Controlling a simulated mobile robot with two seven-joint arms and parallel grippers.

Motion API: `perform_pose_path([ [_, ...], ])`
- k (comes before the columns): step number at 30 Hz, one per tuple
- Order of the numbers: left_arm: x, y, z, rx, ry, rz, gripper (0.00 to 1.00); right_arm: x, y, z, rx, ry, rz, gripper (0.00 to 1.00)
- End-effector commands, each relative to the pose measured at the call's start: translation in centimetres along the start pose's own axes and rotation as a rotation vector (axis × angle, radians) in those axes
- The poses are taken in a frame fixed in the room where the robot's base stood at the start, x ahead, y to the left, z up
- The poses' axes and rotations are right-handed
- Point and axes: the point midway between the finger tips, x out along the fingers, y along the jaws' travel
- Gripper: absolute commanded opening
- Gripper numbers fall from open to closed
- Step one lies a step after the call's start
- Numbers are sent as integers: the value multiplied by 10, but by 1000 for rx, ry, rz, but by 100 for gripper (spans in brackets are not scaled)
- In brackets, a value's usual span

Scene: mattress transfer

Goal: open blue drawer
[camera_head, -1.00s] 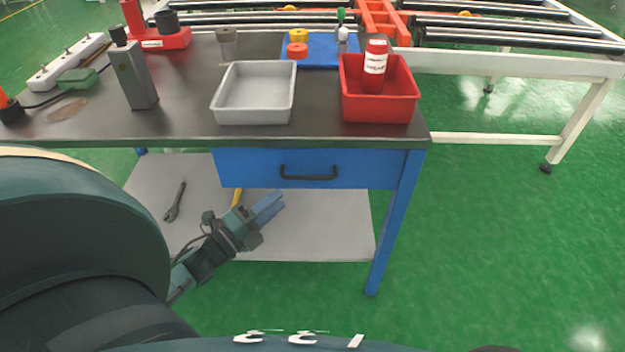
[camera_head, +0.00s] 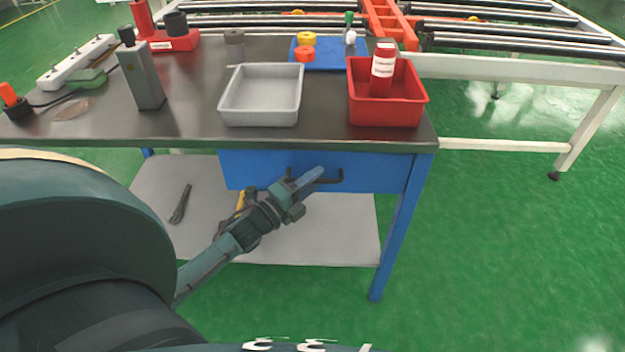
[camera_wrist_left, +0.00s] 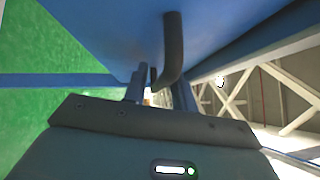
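The blue drawer (camera_head: 378,175) is shut under the dark tabletop. Its black handle (camera_head: 336,179) is partly hidden behind my left gripper (camera_head: 311,178). In the left wrist view the blue drawer front (camera_wrist_left: 120,30) fills the top, and the handle (camera_wrist_left: 173,45) curves down toward the gap between the fingers of my left gripper (camera_wrist_left: 160,92). The fingers are apart, one on each side of the handle's bent part. I cannot tell whether they touch it. My right gripper is not in view.
On the table (camera_head: 200,129) stand a grey tray (camera_head: 262,118), a red bin (camera_head: 387,113) with a red bottle (camera_head: 382,68), and a grey box-shaped object (camera_head: 142,78). A lower shelf (camera_head: 330,235) holds a wrench (camera_head: 181,204). The blue table leg (camera_head: 394,240) is right of the drawer. Green floor lies clear beyond.

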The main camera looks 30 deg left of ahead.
Motion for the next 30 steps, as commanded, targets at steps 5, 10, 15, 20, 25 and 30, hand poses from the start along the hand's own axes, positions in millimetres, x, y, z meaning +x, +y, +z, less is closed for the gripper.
perform_pose_path([
  [5, 0, 0, 0, 0, 0, 0, 12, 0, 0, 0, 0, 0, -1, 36],
  [10, 0, 0, 0, 0, 0, 0, 0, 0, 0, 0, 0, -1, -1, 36],
  [15, 0, 0, 0, 0, 0, 0, 0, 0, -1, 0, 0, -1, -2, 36],
  [20, 0, 0, 0, 0, 0, 0, 0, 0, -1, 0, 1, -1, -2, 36],
  [25, -1, 0, 0, -1, 0, 0, 0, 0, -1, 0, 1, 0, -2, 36],
  [30, -3, -1, -3, -2, 0, 0, 0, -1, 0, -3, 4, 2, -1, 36],
])
